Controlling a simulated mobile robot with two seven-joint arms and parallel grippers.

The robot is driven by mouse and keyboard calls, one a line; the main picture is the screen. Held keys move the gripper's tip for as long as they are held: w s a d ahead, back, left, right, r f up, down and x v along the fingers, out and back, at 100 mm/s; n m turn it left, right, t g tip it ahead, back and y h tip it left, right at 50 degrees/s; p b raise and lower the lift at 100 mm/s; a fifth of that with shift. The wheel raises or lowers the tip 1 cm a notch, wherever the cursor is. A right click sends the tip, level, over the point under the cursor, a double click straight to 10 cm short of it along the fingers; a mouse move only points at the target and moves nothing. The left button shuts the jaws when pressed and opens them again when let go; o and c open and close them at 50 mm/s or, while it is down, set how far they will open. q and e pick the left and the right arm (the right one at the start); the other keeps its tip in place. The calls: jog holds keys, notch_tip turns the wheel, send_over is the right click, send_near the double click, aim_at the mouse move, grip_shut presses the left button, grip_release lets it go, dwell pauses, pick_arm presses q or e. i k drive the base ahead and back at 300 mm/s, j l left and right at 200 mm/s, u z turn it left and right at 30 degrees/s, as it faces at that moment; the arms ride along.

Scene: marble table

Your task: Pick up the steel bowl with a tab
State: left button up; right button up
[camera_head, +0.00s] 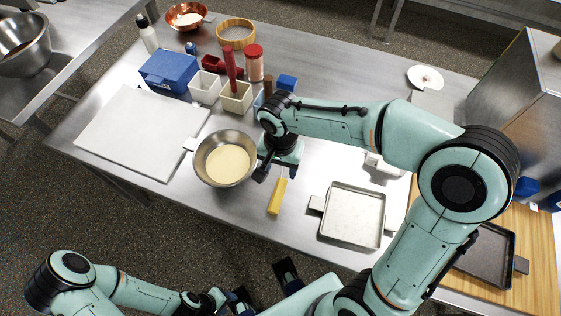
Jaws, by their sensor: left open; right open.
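The steel bowl with a tab (203,168) stands upright on the metal table left of centre. It holds a pale yellow substance (228,165), and its flat tab (190,144) sticks out at the left. My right gripper (265,166) is open at the bowl's right rim, pointing down; I cannot tell whether the fingers straddle or touch the rim. My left gripper (264,288) is open and empty at the bottom of the view, off the table's front edge.
A white board (140,132) lies left of the bowl. A yellow-handled tool (277,196) and a metal tray (352,214) lie to the right. Behind are a blue box (168,71), containers (236,97) and a copper bowl (186,28). A steel cabinet (515,85) stands at right.

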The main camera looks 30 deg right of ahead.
aim_at(226, 158)
jog(key=k, duration=1)
